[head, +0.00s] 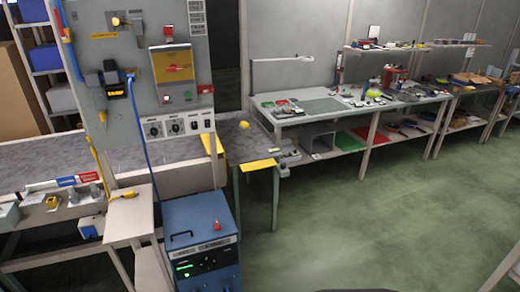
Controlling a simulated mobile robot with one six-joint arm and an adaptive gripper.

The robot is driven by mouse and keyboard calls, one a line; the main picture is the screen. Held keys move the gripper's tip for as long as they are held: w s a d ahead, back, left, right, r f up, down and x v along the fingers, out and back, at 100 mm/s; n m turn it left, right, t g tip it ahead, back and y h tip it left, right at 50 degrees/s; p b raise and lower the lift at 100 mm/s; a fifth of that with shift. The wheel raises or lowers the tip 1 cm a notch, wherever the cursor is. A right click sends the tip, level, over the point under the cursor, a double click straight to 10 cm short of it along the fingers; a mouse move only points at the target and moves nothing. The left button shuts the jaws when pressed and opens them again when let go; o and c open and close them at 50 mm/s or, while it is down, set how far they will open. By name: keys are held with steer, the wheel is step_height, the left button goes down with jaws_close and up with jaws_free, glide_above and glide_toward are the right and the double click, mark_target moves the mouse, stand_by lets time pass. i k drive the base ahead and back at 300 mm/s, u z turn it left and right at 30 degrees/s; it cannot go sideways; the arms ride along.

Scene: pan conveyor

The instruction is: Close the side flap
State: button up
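My gripper is not in view. No part is clearly recognisable as the side flap. A pan conveyor with a dark grey top (50,152) runs behind the upright control panel (135,50) and comes out on its right side. On that right end, a yellow plate (258,165) lies along the front edge, and a yellow strip (211,144) stands beside the panel. A small yellow knob-like thing (244,124) sits on the top there. I cannot tell whether any of these is the flap, or whether it is open.
A blue cabinet (201,246) with a red button stands in front of the panel, next to a small pale table (130,217). A long workbench (290,118) with tools and lower shelves runs along the back wall. The green floor at centre and right is clear.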

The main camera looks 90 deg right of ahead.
mark_target(249, 167)
steer(key=k, duration=0.4)
steer(key=z, duration=2.65)
steer(key=i, duration=1)
steer(key=z, duration=0.15)
